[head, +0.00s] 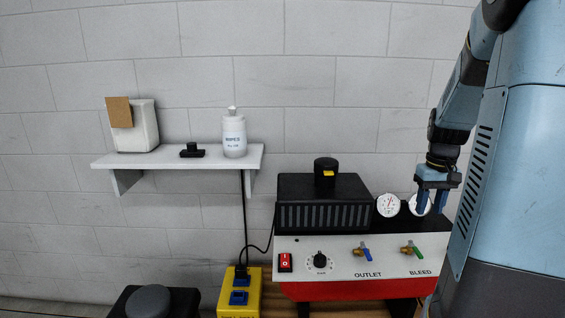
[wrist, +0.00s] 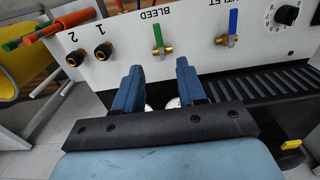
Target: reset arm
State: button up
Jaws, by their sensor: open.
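My arm comes down the right side of the head view. My gripper (head: 433,202) is open and empty, with its blue fingers pointing down in front of the right-hand gauge. In the wrist view my gripper (wrist: 158,78) shows its two fingers apart with nothing between them. They reach over the machine's control panel (head: 340,268), toward the edge by the BLEED valve. The green-handled BLEED valve (head: 411,250) and the blue-handled OUTLET valve (head: 362,250) sit on the panel. The fingers appear apart from both valves. The right-hand gauge (head: 419,204) is partly hidden by the fingers.
A black ribbed box (head: 322,212) stands behind the panel, left of the left gauge (head: 388,205). A wall shelf (head: 190,162) holds a white bottle (head: 234,137) and a white box. A yellow socket box (head: 239,300) stands left. Red and green handles (wrist: 62,24) lie beside the panel.

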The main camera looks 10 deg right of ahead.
jog(key=s+a+r+t, duration=0.2)
jog(key=s+a+r, duration=0.1)
jog(key=a, duration=0.4)
jog(key=s+a+r+n+t, duration=0.1)
jog(key=s+a+r, duration=0.3)
jog(key=s+a, duration=0.2)
jog(key=s+a+r+t, duration=0.2)
jog(key=s+a+r, duration=0.2)
jog(key=a, duration=0.6)
jog(key=shift+s+n+t, duration=0.3)
jog(key=shift+s, duration=0.45)
jog(key=shift+a, duration=0.1)
